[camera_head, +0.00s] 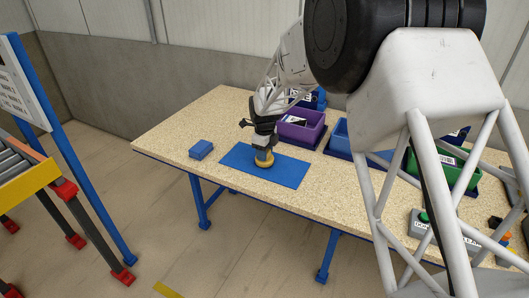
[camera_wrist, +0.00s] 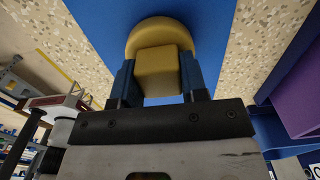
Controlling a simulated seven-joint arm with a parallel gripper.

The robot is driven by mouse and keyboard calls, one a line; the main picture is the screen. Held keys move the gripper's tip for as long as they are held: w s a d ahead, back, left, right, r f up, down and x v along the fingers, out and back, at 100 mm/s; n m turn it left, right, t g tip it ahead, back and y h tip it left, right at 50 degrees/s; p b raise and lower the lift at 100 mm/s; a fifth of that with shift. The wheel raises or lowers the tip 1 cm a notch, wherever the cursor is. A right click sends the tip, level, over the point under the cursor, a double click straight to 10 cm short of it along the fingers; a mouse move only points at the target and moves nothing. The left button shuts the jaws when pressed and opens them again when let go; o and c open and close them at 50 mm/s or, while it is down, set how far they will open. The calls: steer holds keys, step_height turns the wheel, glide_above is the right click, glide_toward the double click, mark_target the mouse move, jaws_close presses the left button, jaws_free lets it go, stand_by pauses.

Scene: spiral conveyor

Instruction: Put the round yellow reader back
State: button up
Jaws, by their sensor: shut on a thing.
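The round yellow reader (camera_head: 264,160) is at the blue mat (camera_head: 284,173) on the speckled table, near the mat's middle. In the wrist view the reader (camera_wrist: 160,32) shows a round yellow body with a square yellow block on it. My gripper (camera_wrist: 158,82) is shut on this block, with one blue finger on each side. In the head view my gripper (camera_head: 264,149) points down above the mat. I cannot tell whether the reader's underside touches the mat.
A small blue box (camera_head: 201,150) lies left of the mat. A purple bin (camera_head: 298,126), a blue bin (camera_head: 342,133) and a green bin (camera_head: 458,172) stand along the back. A grey button box (camera_head: 424,226) is at the right. The table's front strip is clear.

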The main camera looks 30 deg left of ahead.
steer(key=shift+f, duration=0.1)
stand_by(0.3)
steer(key=o, duration=1.1)
steer(key=shift+c, duration=0.2)
steer(key=shift+f, duration=0.1)
steer(key=shift+s+a+r, duration=0.1)
steer(key=shift+r, duration=3.85)
